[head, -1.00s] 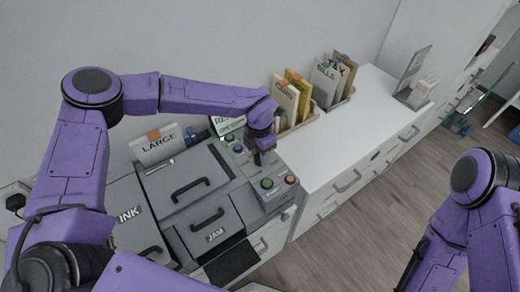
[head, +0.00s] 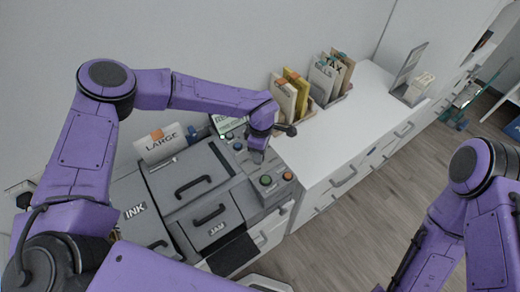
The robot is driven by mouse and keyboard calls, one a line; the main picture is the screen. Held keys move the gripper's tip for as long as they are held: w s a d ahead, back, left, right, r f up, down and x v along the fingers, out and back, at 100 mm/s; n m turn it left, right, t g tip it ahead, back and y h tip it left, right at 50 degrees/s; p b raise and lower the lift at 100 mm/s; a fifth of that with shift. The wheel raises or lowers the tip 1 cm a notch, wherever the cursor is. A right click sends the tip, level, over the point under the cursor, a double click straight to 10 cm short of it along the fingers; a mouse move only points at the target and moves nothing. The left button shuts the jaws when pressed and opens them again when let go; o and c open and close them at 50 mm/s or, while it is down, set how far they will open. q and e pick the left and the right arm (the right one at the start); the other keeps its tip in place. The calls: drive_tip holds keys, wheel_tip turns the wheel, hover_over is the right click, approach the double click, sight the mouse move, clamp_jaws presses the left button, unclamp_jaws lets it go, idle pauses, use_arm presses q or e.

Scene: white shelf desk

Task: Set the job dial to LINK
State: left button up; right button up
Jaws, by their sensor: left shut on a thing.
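The grey printer machine (head: 212,166) stands on the white desk at centre left, with lids marked INK and JAM. My left gripper (head: 257,157) points down onto its control panel, between the blue button (head: 238,146) and the green button (head: 265,180). It is shut on what seems to be the job dial, which the fingers hide. I cannot read the dial's setting or its LINK mark. A small lit screen (head: 228,124) behind the panel is partly covered by my left arm. My right arm shows at the right, but its gripper is out of view.
An orange button (head: 288,176) sits beside the green one. A LARGE paper pack (head: 161,146) stands at the machine's back. Folder holders (head: 330,80) stand along the wall to the right. The white desktop (head: 350,118) in front of them is clear.

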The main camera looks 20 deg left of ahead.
use_arm(q)
drive_tip(key=m+p, duration=0.1)
drive_tip(key=m, duration=0.4)
drive_tip(key=shift+s+a+m, duration=0.1)
drive_tip(key=shift+m, duration=2.4)
drive_tip(key=shift+y, duration=0.3)
drive_tip(key=o, duration=1)
drive_tip(key=shift+o, duration=0.2)
wheel_tip(320, 180, up, 10)
drive_tip(key=b, duration=0.3)
drive_tip(key=shift+w+r, duration=0.25)
drive_tip(key=shift+w, duration=0.05)
